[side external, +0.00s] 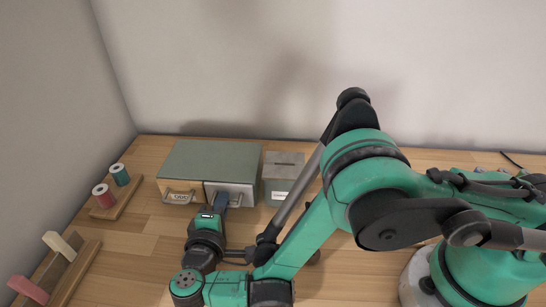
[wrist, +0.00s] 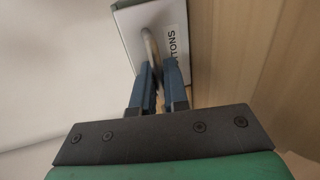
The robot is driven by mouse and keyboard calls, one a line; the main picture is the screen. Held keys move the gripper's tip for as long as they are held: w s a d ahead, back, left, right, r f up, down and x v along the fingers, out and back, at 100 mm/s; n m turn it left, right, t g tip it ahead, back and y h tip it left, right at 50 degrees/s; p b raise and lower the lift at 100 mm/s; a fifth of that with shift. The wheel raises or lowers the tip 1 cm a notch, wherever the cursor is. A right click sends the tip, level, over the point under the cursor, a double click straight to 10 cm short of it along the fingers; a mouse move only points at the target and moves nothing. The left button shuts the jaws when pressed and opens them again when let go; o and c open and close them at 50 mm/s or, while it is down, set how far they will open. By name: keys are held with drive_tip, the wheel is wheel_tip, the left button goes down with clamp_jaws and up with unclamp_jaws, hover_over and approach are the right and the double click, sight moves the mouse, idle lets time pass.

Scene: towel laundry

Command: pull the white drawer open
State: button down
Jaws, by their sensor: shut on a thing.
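A grey-green cabinet (side external: 212,157) stands against the back wall with two drawers side by side. The white drawer (side external: 243,191) is the right one, and its front looks about level with the cabinet, with no clear gap seen. In the wrist view its white front (wrist: 142,26) carries a label ending in "TTONS" and a metal handle (wrist: 151,48). My gripper (side external: 221,200) is in front of this drawer. In the wrist view my gripper's blue fingers (wrist: 160,72) are shut on the handle, one on each side. The fingers hide the lower part of the handle.
The left drawer (side external: 174,186) has a beige front and its own handle. A grey slotted box (side external: 283,172) stands just right of the cabinet. Thread spools (side external: 103,194) on a wooden board and a wooden rack (side external: 78,271) lie left. Table between them is clear.

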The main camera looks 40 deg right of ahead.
idle(0.6)
drive_tip(key=v, duration=0.2)
drive_tip(key=f+v, duration=0.1)
drive_tip(key=v, duration=0.4)
drive_tip(key=shift+s+a+f, duration=0.2)
drive_tip(key=shift+s+a, duration=0.1)
drive_tip(key=shift+a, duration=0.05)
drive_tip(key=c, duration=1)
unclamp_jaws()
drive_tip(key=shift+s+a, duration=0.15)
drive_tip(key=v, duration=0.4)
drive_tip(key=shift+s+a+r, duration=0.1)
drive_tip(key=shift+s+a, duration=0.1)
drive_tip(key=shift+a, duration=0.05)
wheel_tip(320, 180, up, 7)
